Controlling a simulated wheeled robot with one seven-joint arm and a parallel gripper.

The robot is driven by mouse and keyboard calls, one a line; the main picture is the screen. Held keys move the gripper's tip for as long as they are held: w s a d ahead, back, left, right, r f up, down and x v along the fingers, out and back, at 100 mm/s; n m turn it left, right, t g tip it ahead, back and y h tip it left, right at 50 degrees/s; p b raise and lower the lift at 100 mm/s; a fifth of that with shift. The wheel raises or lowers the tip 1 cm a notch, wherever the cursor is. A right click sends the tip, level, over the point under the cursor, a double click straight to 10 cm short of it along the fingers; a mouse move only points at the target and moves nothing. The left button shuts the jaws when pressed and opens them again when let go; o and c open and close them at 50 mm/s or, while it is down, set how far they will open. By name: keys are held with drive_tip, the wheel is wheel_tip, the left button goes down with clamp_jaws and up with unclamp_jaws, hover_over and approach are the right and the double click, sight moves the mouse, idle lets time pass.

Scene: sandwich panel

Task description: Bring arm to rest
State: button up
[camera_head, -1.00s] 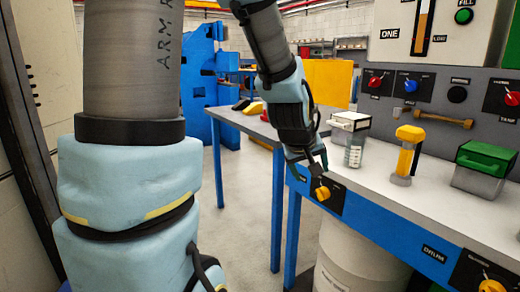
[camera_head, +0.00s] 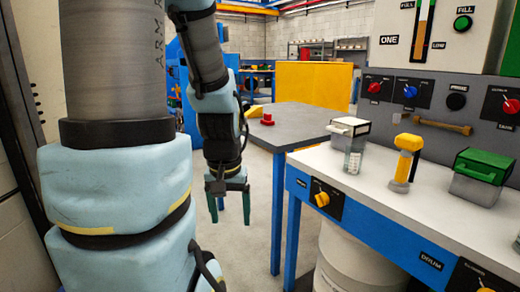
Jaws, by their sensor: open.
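My gripper (camera_head: 230,207) hangs at the end of my arm, pointing down over the floor, left of the blue-fronted bench (camera_head: 385,222). Its two dark green fingers are apart and nothing is between them. The gripper is clear of the bench and of the yellow knob (camera_head: 322,199) on the bench front. My forearm (camera_head: 216,110) comes down from the top left of the picture, beside my large upper link.
On the bench stand a white-lidded container (camera_head: 349,128), a yellow-handled tool (camera_head: 406,158) and a green-lidded box (camera_head: 481,176). A grey table (camera_head: 300,122) with a red object (camera_head: 268,119) is behind. A white drum (camera_head: 350,265) stands under the bench. Floor is open below my gripper.

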wheel_tip(320, 180, up, 19)
drive_tip(key=p, duration=1.8)
drive_tip(key=shift+r, duration=0.2)
drive_tip(key=shift+c, duration=0.2)
